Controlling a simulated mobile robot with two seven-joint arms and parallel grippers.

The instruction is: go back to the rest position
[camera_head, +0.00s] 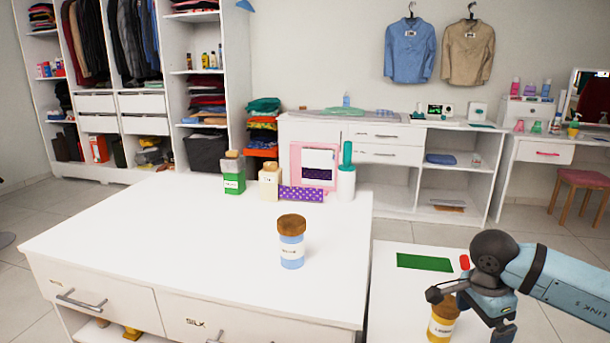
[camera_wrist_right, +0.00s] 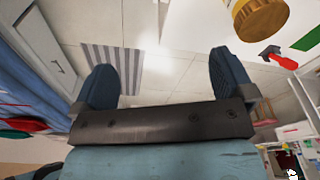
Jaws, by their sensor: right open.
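My right gripper (camera_head: 468,314) is at the lower right of the head view, over the right-hand white table (camera_head: 385,290). Its two fingers also show in the right wrist view (camera_wrist_right: 165,82), wide apart with nothing between them. A yellow jar with a brown lid (camera_head: 440,327) stands beside the gripper, partly covered by it in the head view. Its lid shows at the top right of the wrist view (camera_wrist_right: 262,18), outside the fingers. My left gripper is not in view.
A blue jar with a brown lid (camera_head: 291,250) stands on the large white table (camera_head: 170,240). A green jar (camera_head: 234,183), a cream jar (camera_head: 269,185) and a purple dotted box (camera_head: 300,194) stand at its back edge. A green mat (camera_head: 424,262) and a red item (camera_head: 464,262) lie near my right arm.

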